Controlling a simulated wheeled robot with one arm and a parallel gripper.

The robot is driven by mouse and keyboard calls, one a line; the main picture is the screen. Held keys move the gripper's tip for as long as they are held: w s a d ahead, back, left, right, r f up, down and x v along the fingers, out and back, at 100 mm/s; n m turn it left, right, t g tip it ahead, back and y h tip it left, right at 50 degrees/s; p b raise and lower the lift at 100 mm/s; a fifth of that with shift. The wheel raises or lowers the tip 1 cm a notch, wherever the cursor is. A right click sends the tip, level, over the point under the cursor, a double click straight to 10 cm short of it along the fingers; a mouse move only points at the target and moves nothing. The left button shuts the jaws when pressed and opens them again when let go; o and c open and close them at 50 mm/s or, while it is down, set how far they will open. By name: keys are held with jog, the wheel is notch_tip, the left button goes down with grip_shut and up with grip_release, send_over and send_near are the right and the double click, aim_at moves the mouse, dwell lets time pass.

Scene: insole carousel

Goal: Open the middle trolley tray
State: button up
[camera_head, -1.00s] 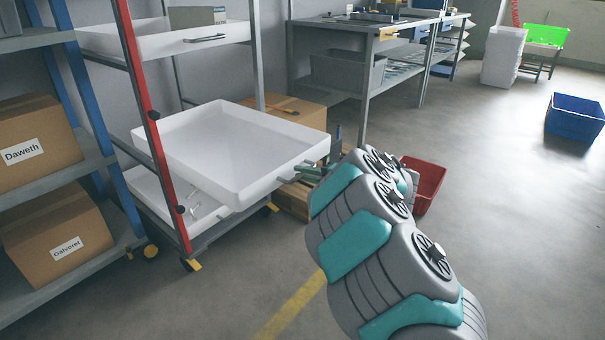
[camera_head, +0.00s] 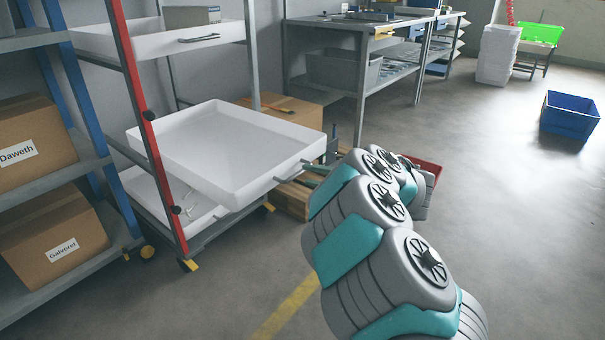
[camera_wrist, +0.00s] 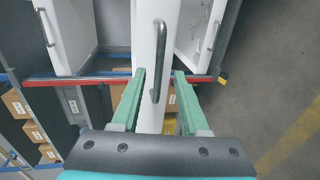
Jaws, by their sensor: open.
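The middle trolley tray (camera_head: 235,180) is white and stands pulled well out of the trolley (camera_head: 160,150), level, its inside empty. In the wrist view its front (camera_wrist: 150,118) runs up the centre, with the metal handle (camera_wrist: 160,60) on it. My gripper (camera_wrist: 160,72) is open, one green finger on each side of the handle's line. I cannot tell whether the handle still lies between the fingertips or just beyond them. In the head view my arm partly hides the gripper (camera_head: 318,172), which is close to the tray's front.
The top tray (camera_head: 150,43) holds a grey box and is in; the bottom tray (camera_head: 150,195) sits below. A shelf with cartons (camera_head: 55,245) stands at left. A workbench (camera_head: 340,30) is behind, a red bin (camera_head: 428,168) beyond my arm.

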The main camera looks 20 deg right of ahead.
jog(key=shift+v, duration=1.5)
jog(key=shift+r, duration=0.1)
